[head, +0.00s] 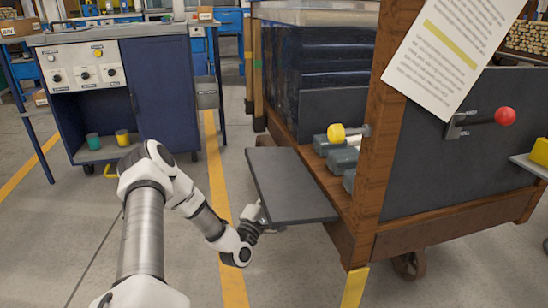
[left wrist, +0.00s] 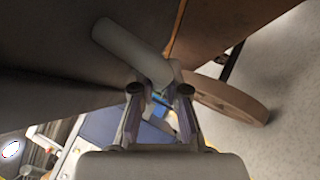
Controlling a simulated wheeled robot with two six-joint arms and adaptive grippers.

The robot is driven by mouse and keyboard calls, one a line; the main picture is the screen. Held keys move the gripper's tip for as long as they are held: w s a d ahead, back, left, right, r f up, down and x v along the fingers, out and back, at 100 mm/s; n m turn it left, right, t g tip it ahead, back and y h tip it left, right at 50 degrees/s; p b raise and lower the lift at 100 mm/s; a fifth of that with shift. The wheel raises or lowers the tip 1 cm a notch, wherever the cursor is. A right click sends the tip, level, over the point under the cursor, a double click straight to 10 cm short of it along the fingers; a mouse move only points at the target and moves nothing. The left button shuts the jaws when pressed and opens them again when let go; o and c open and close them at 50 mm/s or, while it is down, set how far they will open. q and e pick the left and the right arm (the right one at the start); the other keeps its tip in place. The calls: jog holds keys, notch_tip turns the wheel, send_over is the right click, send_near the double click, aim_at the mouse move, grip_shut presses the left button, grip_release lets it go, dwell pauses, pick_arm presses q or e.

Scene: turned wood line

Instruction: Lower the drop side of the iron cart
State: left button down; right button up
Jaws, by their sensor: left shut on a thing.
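The iron cart (head: 366,220) has a wooden frame and stands at the right of the head view. Its drop side (head: 290,185), a dark grey panel, sticks out to the left from the cart, lying nearly flat. My left gripper (head: 265,222) is at the panel's outer edge, partly hidden beneath it. In the left wrist view, my left gripper (left wrist: 160,92) is shut on a pale round bar (left wrist: 130,48), seemingly the panel's handle, with the dark panel underside (left wrist: 60,50) above. My right gripper is not in view.
Grey iron blocks (head: 342,160) lie inside the opening, near a yellow-knobbed pin (head: 337,133) on the post. A red-knobbed lever (head: 504,117) and a paper sheet (head: 450,55) are on the cart's near face. A blue cabinet (head: 165,100) stands left; the floor between is clear.

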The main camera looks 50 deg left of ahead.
pick_arm(q)
jog(key=shift+r, duration=0.1)
jog(key=c, duration=1.2)
grip_release()
jog(key=v, duration=1.2)
